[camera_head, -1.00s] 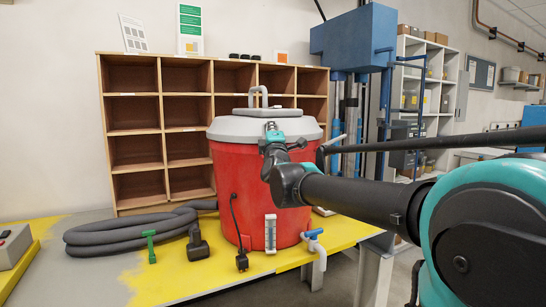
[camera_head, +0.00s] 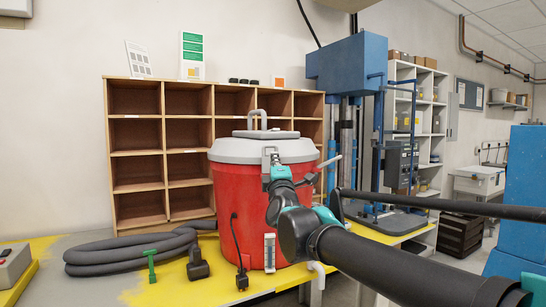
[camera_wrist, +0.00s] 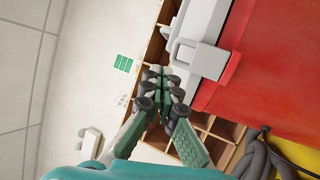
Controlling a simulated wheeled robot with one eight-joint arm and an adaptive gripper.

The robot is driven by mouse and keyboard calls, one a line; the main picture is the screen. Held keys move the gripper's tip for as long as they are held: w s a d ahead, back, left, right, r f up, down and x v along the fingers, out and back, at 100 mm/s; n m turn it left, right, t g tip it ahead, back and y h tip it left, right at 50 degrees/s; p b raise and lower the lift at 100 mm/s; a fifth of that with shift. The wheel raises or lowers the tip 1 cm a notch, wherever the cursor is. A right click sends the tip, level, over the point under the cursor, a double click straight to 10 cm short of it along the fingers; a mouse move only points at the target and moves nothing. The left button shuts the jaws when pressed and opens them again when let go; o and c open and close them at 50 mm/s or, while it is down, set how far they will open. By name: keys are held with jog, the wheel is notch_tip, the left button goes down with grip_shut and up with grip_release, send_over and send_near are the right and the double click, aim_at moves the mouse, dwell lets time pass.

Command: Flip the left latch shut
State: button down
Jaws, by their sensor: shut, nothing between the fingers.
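The red drum (camera_head: 238,205) with its grey lid (camera_head: 232,150) stands on the table. A grey latch (camera_head: 270,155) sits on the front of the lid rim. In the wrist view this latch (camera_wrist: 206,60) lies across the rim, over the top of the red wall; I cannot tell whether it is fully flat. A second grey lever (camera_head: 329,162) sticks out at the lid's right side.
A grey hose (camera_head: 130,252), a green part (camera_head: 151,266) and a black plug (camera_head: 242,280) lie on or hang over the yellow-grey table (camera_head: 180,290). A wooden cubby shelf (camera_head: 137,160) stands behind. A blue machine (camera_head: 345,68) is at the back right.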

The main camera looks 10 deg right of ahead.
jog(key=shift+s+a+f, duration=0.1)
jog(key=shift+s+f, duration=0.1)
jog(key=shift+s, duration=1.05)
jog(key=s+a+f+m+g+y, duration=0.15)
jog(key=f+m+g, duration=0.3)
jog(key=f, duration=1.15)
jog(key=s+a+f+m+g+y, duration=0.1)
jog(key=a+f+m+g+y, duration=0.35)
jog(key=f, duration=1.25)
jog(key=s+d+f+m+g+h, duration=0.2)
jog(key=s+d+f+m+g, duration=0.2)
jog(key=s+f, duration=0.4)
jog(key=s+d+f+m+g+h, duration=0.2)
jog(key=s+d+f+m+g, duration=0.2)
jog(key=s+f, duration=0.4)
notch_tip(320, 180, down, 3)
jog(key=shift+s+d+f+g, duration=0.15)
jog(key=shift+s+d+g, duration=0.25)
jog(key=shift+g, duration=0.3)
jog(key=shift+w, duration=0.1)
